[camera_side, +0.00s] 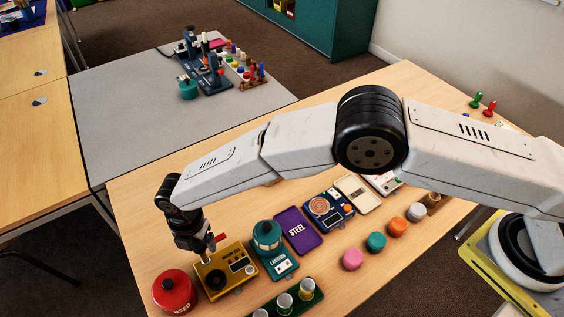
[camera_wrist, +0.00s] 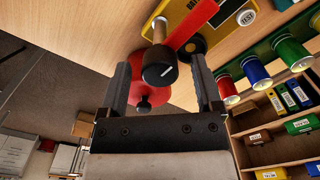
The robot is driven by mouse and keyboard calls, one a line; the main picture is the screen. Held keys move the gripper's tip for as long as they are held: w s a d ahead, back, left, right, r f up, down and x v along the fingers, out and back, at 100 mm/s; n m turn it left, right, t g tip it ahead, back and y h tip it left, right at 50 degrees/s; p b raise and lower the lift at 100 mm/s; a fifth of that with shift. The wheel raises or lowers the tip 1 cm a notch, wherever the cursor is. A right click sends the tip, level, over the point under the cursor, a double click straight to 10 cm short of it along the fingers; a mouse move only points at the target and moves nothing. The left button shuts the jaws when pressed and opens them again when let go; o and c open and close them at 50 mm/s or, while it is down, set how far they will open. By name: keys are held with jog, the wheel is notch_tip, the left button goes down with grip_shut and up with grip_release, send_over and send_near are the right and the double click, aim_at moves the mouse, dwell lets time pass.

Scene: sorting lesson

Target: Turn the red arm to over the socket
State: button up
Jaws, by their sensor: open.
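A yellow tester box (camera_side: 243,258) stands at the near left of the wooden table. It also shows at the top of the wrist view (camera_wrist: 176,10). Its red arm (camera_wrist: 188,30) slants up to the right from a metal post topped by a black knob (camera_wrist: 158,70); in the side view a bit of red (camera_side: 220,237) shows beside my gripper (camera_side: 205,250). A black round part (camera_wrist: 194,47), possibly the socket, lies partly under the red arm. My gripper (camera_wrist: 160,80) is open, with a finger on each side of the knob and gaps showing.
A red round container (camera_side: 174,292) stands just left of the tester, and a teal lantern unit (camera_side: 268,245) just right. A green rack with several jars (camera_side: 286,302) is in front. Coloured discs (camera_side: 376,242) lie farther right.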

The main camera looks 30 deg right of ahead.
grip_shut()
jog(key=shift+m, duration=0.4)
jog(key=m, duration=0.7)
jog(key=shift+m, duration=0.3)
jog(key=m, duration=0.4)
jog(key=shift+m, duration=2.5)
